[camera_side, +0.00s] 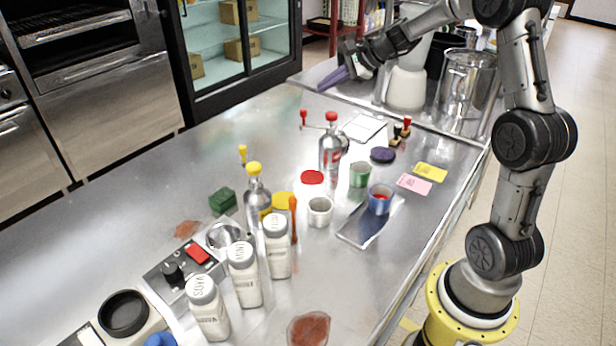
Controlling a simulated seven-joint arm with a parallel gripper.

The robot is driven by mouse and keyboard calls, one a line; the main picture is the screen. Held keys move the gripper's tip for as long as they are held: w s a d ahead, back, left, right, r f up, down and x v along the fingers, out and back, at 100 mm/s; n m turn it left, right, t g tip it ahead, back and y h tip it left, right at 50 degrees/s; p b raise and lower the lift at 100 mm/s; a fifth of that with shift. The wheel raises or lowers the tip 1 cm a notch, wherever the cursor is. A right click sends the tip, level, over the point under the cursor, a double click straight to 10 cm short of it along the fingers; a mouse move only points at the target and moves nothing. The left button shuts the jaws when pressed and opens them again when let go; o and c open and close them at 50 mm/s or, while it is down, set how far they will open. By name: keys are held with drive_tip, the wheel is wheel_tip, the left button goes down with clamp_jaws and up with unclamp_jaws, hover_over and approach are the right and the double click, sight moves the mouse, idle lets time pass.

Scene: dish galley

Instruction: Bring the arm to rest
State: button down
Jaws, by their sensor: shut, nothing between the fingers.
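My gripper (333,79) is at the top middle of the side view, at the end of my raised arm. Its purple fingers point left and down, and they are shut with nothing held. It is in the air over the far part of the steel counter (130,205), to the left of a pale blender-like machine. My arm bends up from its yellow base at the lower right and reaches across to the left.
Several bottles, jars and cups crowd the counter's middle and front, including a red-capped bottle (331,142) and a blue cup (380,199). The counter's left side is mostly bare.

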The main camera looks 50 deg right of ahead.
drive_tip(key=s+a+r+n, duration=0.35)
drive_tip(key=a+r, duration=0.35)
drive_tip(key=a, duration=0.4)
drive_tip(key=s+a+r+n+g+y, duration=0.1)
drive_tip(key=s+a+r+n, duration=0.2)
drive_tip(key=s+a+n, duration=0.6)
drive_tip(key=s+f+n+g+h, duration=0.1)
drive_tip(key=s+f+n, duration=0.3)
drive_tip(key=s, duration=0.6)
drive_tip(key=s+f+n+g+h, duration=0.2)
drive_tip(key=s+f+n, duration=0.3)
drive_tip(key=s, duration=0.5)
drive_tip(key=shift+s+a+n, duration=0.35)
drive_tip(key=shift+n, duration=0.3)
